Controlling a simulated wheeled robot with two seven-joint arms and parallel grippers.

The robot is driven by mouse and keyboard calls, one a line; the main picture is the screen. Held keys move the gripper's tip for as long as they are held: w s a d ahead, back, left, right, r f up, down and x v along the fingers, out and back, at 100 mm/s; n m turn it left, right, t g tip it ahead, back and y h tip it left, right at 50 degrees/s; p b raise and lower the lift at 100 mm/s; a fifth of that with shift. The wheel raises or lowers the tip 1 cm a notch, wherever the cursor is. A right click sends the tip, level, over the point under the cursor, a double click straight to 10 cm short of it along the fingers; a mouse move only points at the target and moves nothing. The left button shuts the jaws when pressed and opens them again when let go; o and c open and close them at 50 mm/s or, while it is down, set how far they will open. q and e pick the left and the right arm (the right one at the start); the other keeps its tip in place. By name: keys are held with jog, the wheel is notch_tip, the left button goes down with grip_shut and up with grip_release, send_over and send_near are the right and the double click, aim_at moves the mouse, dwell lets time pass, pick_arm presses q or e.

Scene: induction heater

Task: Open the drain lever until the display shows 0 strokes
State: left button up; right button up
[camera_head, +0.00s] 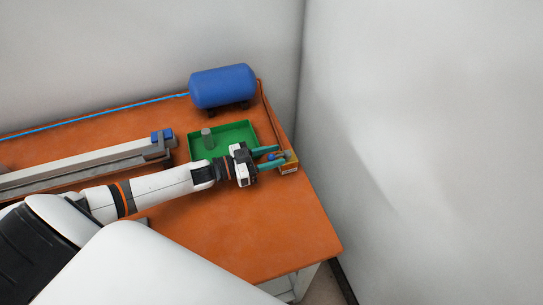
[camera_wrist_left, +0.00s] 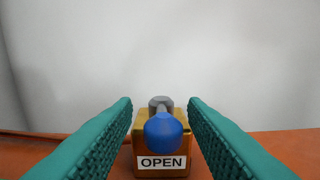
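The drain lever has a blue knob (camera_wrist_left: 163,132) on a grey stem and sits on a brass block (camera_wrist_left: 141,146) labelled "OPEN". In the head view, the blue knob (camera_head: 271,156) and the brass block (camera_head: 289,168) are at the table's right edge. My left gripper (camera_head: 273,157) is open, its teal fingers on either side of the knob. In the left wrist view, my left gripper (camera_wrist_left: 160,115) shows a gap between each finger and the knob. The display is not in view. My right gripper is not in view.
A green tray (camera_head: 193,150) with a grey cylinder (camera_head: 207,138) lies behind my left wrist. A blue tank (camera_head: 223,86) stands at the back of the orange table (camera_head: 270,225). A long grey beam (camera_head: 80,168) is at left. White walls are close behind and right.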

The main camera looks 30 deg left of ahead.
pick_arm(q)
jog(key=shift+s, duration=0.1)
jog(key=shift+s+a+f, duration=0.15)
jog(key=shift+s+a, duration=0.05)
jog(key=shift+a, duration=0.05)
jog(key=b+v, duration=0.1)
jog(key=v, duration=1)
jog(key=shift+s, duration=0.1)
